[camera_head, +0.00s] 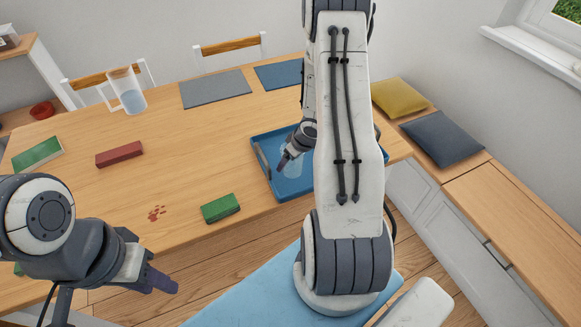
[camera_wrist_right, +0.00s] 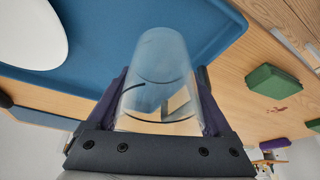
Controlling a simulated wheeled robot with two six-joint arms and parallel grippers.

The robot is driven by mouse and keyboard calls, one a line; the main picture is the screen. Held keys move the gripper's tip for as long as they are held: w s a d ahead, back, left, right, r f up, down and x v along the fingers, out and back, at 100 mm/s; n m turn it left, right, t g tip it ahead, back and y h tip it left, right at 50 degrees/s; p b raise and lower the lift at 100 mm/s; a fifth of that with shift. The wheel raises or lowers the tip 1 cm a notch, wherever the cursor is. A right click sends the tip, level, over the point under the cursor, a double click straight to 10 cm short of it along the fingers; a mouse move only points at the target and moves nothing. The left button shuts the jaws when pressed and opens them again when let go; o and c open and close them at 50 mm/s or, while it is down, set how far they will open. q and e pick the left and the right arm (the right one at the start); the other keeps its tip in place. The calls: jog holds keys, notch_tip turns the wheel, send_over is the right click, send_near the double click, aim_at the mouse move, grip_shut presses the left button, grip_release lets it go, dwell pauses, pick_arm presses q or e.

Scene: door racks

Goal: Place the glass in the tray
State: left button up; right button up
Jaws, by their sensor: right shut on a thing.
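A clear glass (camera_wrist_right: 155,75) stands out between the two purple fingers of my right gripper (camera_wrist_right: 160,105) in the right wrist view. The gripper is shut on it. In the head view the glass (camera_head: 293,169) shows faintly beside my right gripper (camera_head: 284,161), over the blue tray (camera_head: 275,189). The tray also fills the top of the wrist view (camera_wrist_right: 110,40). Whether the glass touches the tray floor cannot be told. My right arm hides much of the tray. My left gripper (camera_head: 160,281) is low at the left, away from the tray, with nothing visible in it.
A white plate (camera_wrist_right: 25,35) is in the tray in the wrist view. A green block (camera_head: 220,208) lies left of the tray, with a red block (camera_head: 119,154), a green box (camera_head: 37,154) and a jug (camera_head: 130,95) farther left. Red stains (camera_head: 156,212) mark the table.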

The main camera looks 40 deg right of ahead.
aim_at(290, 167)
jog(key=shift+f+b, duration=0.5)
jog(key=shift+f, duration=1.2)
jog(key=shift+f, duration=0.15)
jog(key=o, duration=1.3)
